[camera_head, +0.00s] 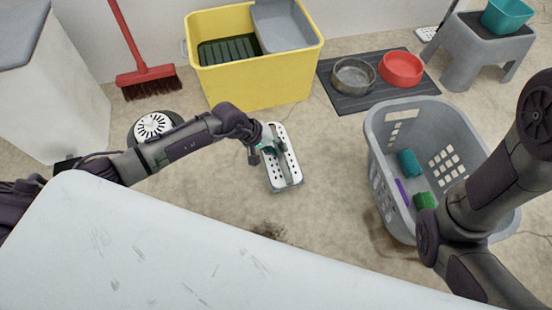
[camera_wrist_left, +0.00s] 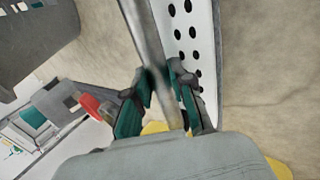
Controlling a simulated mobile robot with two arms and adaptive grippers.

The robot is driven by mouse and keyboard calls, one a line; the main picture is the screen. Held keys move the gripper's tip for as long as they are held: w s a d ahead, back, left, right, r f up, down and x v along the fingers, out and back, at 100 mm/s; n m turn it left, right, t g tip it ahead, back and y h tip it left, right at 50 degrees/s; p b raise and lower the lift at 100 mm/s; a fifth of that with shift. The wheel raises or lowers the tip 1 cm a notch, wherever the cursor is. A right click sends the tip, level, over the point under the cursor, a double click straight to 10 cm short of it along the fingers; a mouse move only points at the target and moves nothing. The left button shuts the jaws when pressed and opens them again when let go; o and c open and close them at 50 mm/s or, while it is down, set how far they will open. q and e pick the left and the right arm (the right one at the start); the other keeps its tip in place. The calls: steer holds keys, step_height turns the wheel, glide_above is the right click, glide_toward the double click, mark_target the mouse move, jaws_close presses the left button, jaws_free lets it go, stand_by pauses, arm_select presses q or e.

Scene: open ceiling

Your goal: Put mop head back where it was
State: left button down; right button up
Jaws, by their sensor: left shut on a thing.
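The mop head is a long white plate with rows of dark holes and a grey bar along its middle. In the head view the mop head (camera_head: 293,170) is at the centre, over the floor in front of the yellow bucket. My left gripper (camera_head: 270,146) is at its upper left part. In the left wrist view, my left gripper (camera_wrist_left: 160,82) is shut on the grey bar, with the perforated white plate of the mop head (camera_wrist_left: 198,50) beside the fingers. I cannot tell whether it touches the floor. My right arm shows at the right, but its gripper is out of view.
A yellow bucket (camera_head: 262,86) stands behind the mop head. A grey laundry basket (camera_head: 381,190) with several coloured items is at the right. A dark mat (camera_head: 345,101) with two bowls lies behind it. A red broom (camera_head: 147,75) leans at the left. A white surface (camera_head: 190,255) fills the foreground.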

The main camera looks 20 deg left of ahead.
arm_select(q)
steer(key=shift+s+a+f+b, duration=0.1)
steer(key=shift+s+f+b, duration=0.05)
steer(key=shift+f+b, duration=0.25)
step_height(320, 180, down, 3)
steer(key=shift+f+b, duration=0.1)
steer(key=shift+b, duration=1.15)
steer(key=shift+f+b, duration=0.3)
steer(key=c, duration=1)
jaws_free()
steer(key=shift+r, duration=0.15)
